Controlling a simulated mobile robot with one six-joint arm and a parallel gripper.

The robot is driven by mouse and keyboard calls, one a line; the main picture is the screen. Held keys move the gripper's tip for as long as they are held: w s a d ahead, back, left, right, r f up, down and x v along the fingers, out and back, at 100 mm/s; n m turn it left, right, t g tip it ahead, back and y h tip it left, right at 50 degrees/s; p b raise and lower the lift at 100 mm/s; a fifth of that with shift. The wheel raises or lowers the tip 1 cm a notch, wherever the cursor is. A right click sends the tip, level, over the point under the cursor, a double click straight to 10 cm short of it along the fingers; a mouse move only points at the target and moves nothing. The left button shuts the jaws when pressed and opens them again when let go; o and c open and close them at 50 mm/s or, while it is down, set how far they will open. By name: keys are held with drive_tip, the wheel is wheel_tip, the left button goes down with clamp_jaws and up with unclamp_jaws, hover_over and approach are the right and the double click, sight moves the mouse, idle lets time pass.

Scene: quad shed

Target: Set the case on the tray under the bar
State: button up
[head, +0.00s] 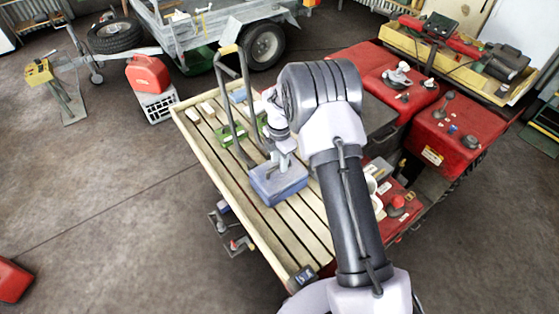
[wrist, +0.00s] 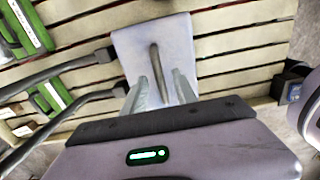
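The blue case (head: 278,185) rests on or just above the slatted wooden deck (head: 305,232); I cannot tell which. In the wrist view the case (wrist: 128,45) looks pale, with a dark handle (wrist: 156,62) along its top. My gripper (head: 284,150) is right over the case, pointing down. In the wrist view its two fingers (wrist: 165,82) stand either side of the handle's near end, with gaps visible, so it looks open.
Green pieces (head: 232,132) and pale blocks (head: 209,108) lie around the bar's legs. A small black box (head: 303,276) sits at the deck's near corner. Red boxes (head: 443,135) stand to the right. Open floor (head: 110,200) lies left.

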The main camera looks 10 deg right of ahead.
wheel_tip(320, 180, up, 12)
drive_tip(key=p, duration=0.1)
wheel_tip(320, 180, up, 5)
drive_tip(key=m, duration=0.3)
hover_over(279, 175)
drive_tip(key=s+a+r+m+t, duration=0.1)
drive_tip(key=s+r+m+t, duration=0.1)
drive_tip(key=s+r+m, duration=0.8)
drive_tip(key=s+a+r+m+t+y, duration=0.1)
drive_tip(key=s+r+m+t, duration=0.1)
drive_tip(key=s+m, duration=0.5)
drive_tip(key=s+a+r+m+t+y, duration=0.1)
drive_tip(key=s+r+m, duration=0.2)
drive_tip(key=s, duration=1)
drive_tip(key=m, duration=0.3)
drive_tip(key=shift+s+a+r+m+t, duration=0.2)
drive_tip(key=shift+s+m+t, duration=0.15)
drive_tip(key=shift+m+t, duration=0.05)
